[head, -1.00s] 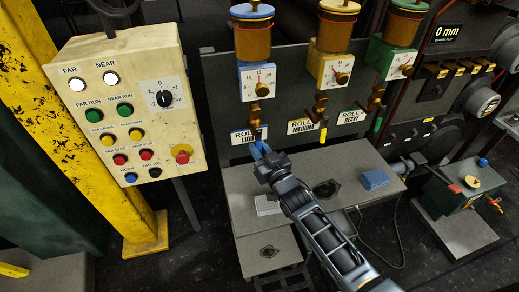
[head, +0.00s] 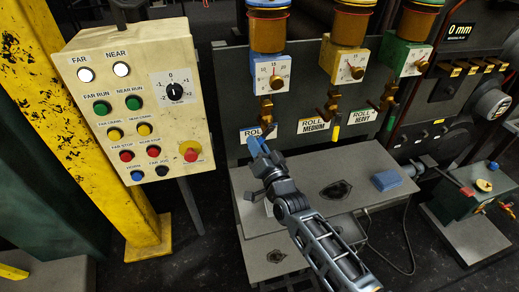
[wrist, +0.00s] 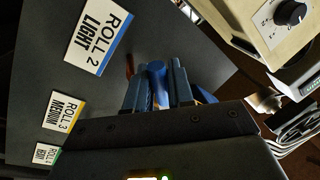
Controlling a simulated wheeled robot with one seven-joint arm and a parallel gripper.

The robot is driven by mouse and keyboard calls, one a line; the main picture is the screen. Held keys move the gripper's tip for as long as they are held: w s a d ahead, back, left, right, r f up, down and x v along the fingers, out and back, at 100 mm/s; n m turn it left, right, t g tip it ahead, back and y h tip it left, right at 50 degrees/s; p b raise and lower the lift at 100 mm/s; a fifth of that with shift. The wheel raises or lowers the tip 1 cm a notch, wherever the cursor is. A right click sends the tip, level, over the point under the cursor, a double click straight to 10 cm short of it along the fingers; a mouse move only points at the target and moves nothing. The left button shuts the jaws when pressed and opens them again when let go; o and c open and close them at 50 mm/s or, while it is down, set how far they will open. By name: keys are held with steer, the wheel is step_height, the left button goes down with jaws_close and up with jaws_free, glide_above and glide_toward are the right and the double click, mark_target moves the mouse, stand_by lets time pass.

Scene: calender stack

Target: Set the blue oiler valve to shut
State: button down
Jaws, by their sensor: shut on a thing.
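The blue oiler (head: 270,72) is the leftmost of the oilers on the grey panel, with a blue dial block and a brass valve (head: 266,108) below it. My gripper (head: 256,146) is below and slightly left of that valve, at the lower edge of the Roll Light label (head: 258,132). In the wrist view my gripper (wrist: 157,88) is shut on the blue valve handle (wrist: 155,78), which shows between its two blue fingers. In the head view the fingers mostly hide the handle, so its exact angle is hard to tell.
The yellow oiler (head: 345,62) and green oiler (head: 408,55) stand to the right. A cream control box (head: 135,110) with buttons stands left.

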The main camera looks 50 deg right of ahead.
steer(key=r+m, duration=0.1)
steer(key=m, duration=0.1)
steer(key=a+m+h+p, duration=0.1)
steer(key=m, duration=0.1)
steer(key=w+r+m, duration=0.1)
steer(key=m, duration=0.1)
steer(key=shift+a+r+m+h, duration=0.3)
steer(key=shift+r+h, duration=0.05)
steer(key=shift+h, duration=0.05)
steer(key=shift+w+a+r+m+g+h+p, duration=0.1)
steer(key=shift+r+m+g+h+p, duration=0.2)
steer(key=shift+m, duration=0.55)
steer(key=shift+s+r+m+t+h+p, duration=0.1)
steer(key=shift+r+m, duration=0.3)
steer(key=shift+m, duration=0.5)
steer(key=shift+w+a+r+m+g+h+p, duration=0.1)
steer(key=shift+r+m+g+h+p, duration=0.2)
steer(key=shift+m, duration=0.55)
steer(key=shift+d+r, duration=0.1)
steer(key=c, duration=1.1)
jaws_free()
steer(key=b+v, duration=0.1)
steer(key=v, duration=0.6)
steer(key=shift+s+a, duration=0.25)
steer(key=shift+s, duration=0.05)
